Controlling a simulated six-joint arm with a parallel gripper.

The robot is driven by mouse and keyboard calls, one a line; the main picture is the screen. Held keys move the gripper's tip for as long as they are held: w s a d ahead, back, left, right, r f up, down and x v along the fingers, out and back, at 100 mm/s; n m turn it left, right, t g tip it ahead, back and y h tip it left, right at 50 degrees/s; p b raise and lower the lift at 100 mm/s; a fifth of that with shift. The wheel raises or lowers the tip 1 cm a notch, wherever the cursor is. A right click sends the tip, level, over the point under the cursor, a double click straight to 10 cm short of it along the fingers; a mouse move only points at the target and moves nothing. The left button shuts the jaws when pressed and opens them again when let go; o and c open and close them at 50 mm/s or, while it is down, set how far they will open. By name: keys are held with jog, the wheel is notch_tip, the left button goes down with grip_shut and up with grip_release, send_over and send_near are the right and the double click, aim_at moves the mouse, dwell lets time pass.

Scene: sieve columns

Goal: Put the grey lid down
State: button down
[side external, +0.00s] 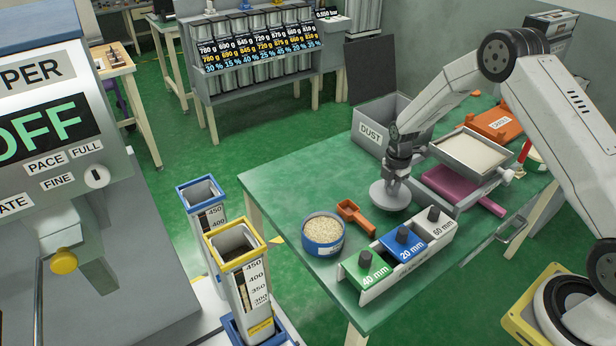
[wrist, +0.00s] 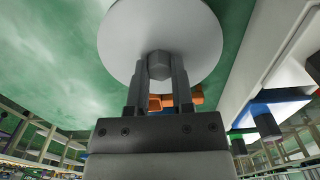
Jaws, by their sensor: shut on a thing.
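The grey lid (side external: 390,196) is a round disc held level over the green table, left of the purple tray. My gripper (side external: 398,168) is above it, shut on its knob. In the wrist view, the lid (wrist: 160,22) fills the top centre, and its hexagonal knob (wrist: 159,65) sits between the two fingers of my gripper (wrist: 159,72). I cannot tell whether the lid's underside touches the table or hangs just above it.
A DUST bin (side external: 372,128) and a sieve tray (side external: 470,152) are behind. The table's left part (side external: 290,185) is clear.

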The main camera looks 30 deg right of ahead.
aim_at(391, 187)
jog(key=shift+w+f, duration=0.25)
jog(key=shift+f, duration=1.55)
jog(key=shift+f, duration=0.15)
jog(key=shift+c, duration=2.4)
grip_release()
jog(key=shift+r, duration=6.15)
jog(key=shift+r, duration=0.1)
